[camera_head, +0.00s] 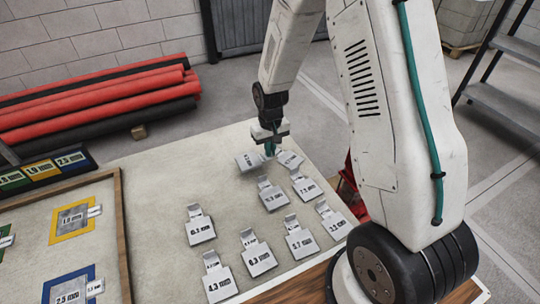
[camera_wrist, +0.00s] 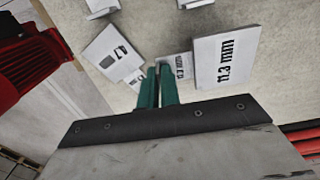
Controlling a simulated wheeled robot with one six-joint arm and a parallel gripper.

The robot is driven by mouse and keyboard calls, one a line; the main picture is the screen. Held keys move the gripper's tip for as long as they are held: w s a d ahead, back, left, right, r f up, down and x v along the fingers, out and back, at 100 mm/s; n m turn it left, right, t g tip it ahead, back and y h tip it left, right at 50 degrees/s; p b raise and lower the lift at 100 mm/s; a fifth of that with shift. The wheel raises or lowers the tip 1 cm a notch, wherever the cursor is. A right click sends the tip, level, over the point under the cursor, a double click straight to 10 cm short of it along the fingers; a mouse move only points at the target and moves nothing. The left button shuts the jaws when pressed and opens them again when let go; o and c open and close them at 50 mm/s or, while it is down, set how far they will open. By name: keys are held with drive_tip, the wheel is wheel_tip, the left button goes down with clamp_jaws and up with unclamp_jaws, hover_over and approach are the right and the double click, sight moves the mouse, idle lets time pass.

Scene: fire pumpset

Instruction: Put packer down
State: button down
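The packers are pale grey plates with black thickness labels and small tabs. In the head view my gripper (camera_head: 270,148) points down at the far end of the group. In the wrist view its two green fingers (camera_wrist: 158,84) are close together at the tab of the packer marked 11.3 mm (camera_wrist: 228,58). They look shut on this tab; the fingers partly hide it. This packer (camera_head: 248,160) lies left of the fingers in the head view, low over or on the pale surface; I cannot tell if it touches. Another packer (camera_head: 291,160) is close on the right.
A wood-edged tray (camera_head: 122,235) with coloured, labelled frames is at left. Red and black pipes (camera_head: 95,100) lie behind. The pale tabletop (camera_head: 165,160) is clear left of the packers.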

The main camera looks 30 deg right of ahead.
sight(270, 162)
drive_tip(key=shift+w+d+f, duration=0.1)
drive_tip(key=shift+w+f, duration=0.05)
drive_tip(key=shift+f, duration=0.75)
drive_tip(key=shift+w+d+f, duration=0.1)
drive_tip(key=shift+f, duration=0.8)
drive_tip(key=c, duration=1.6)
unclamp_jaws()
drive_tip(key=shift+f, duration=0.15)
wheel_tip(270, 162, up, 12)
drive_tip(key=r, duration=0.1)
drive_tip(key=s+a+r, duration=0.1)
drive_tip(key=s+r, duration=1.2)
drive_tip(key=r, duration=0.3)
drive_tip(key=shift+t, duration=0.6)
drive_tip(key=s+r, duration=0.2)
drive_tip(key=s, duration=0.3)
drive_tip(key=s+a+r, duration=0.1)
drive_tip(key=s, duration=0.5)
drive_tip(key=s+r, duration=0.2)
drive_tip(key=s, duration=0.4)
drive_tip(key=shift+s+a+r, duration=0.2)
drive_tip(key=shift+a+r, duration=0.05)
drive_tip(key=shift+r, duration=0.05)
